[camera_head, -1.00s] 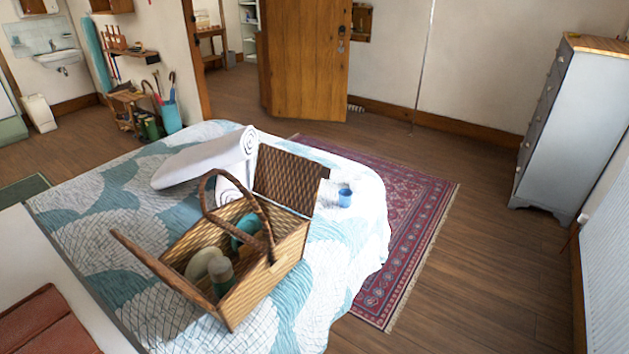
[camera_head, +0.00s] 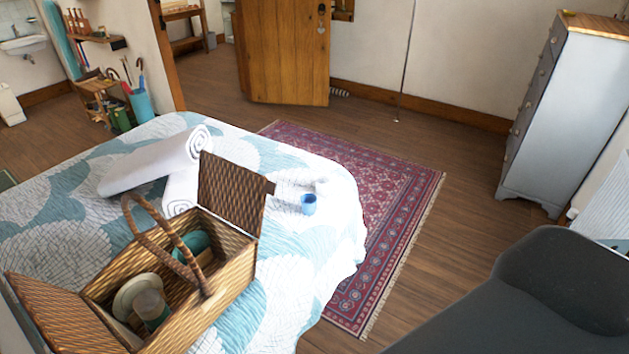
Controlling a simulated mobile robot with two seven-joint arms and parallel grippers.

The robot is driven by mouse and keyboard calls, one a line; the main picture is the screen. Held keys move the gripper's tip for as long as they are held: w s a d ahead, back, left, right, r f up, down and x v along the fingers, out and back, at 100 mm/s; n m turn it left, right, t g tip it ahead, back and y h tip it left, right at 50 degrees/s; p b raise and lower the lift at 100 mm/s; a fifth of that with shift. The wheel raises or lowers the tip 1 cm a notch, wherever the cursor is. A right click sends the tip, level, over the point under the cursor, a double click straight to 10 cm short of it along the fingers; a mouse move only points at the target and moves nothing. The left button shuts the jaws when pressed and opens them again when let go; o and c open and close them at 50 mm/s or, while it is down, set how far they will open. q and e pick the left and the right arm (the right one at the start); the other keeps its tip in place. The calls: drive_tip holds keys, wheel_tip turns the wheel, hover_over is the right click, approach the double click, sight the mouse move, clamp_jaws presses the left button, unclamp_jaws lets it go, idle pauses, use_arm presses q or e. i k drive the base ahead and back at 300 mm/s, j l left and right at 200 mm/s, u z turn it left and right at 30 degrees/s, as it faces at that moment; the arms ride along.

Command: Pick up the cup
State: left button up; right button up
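A small blue cup (camera_head: 308,204) stands upright on the bed (camera_head: 290,290), near the bed's right edge. It is just right of the open lid of a wicker picnic basket. A small whitish thing (camera_head: 321,186) shows right behind the cup; I cannot tell what it is. A dark grey shape, likely part of my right arm, fills the lower right corner, apart from the cup. Neither gripper shows in the head view.
The open wicker basket (camera_head: 247,266) with dishes inside stands left of the cup. Rolled white towels (camera_head: 155,165) lie behind it. A red patterned rug (camera_head: 405,205) covers the floor right of the bed. A grey dresser (camera_head: 565,115) stands at the right.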

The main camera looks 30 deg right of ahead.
sight(322, 182)
drive_tip(key=i+l+u, duration=0.1)
drive_tip(key=l, duration=0.35)
drive_tip(key=i+l+u, duration=0.1)
drive_tip(key=l, duration=0.35)
drive_tip(key=i+l+u, duration=0.1)
drive_tip(key=l, duration=0.4)
drive_tip(key=i+l+u, duration=0.1)
drive_tip(key=l, duration=0.35)
drive_tip(key=i+l, duration=0.1)
drive_tip(key=l, duration=0.55)
drive_tip(key=i+l, duration=0.1)
drive_tip(key=l, duration=0.5)
drive_tip(key=i+l, duration=0.1)
drive_tip(key=l, duration=0.55)
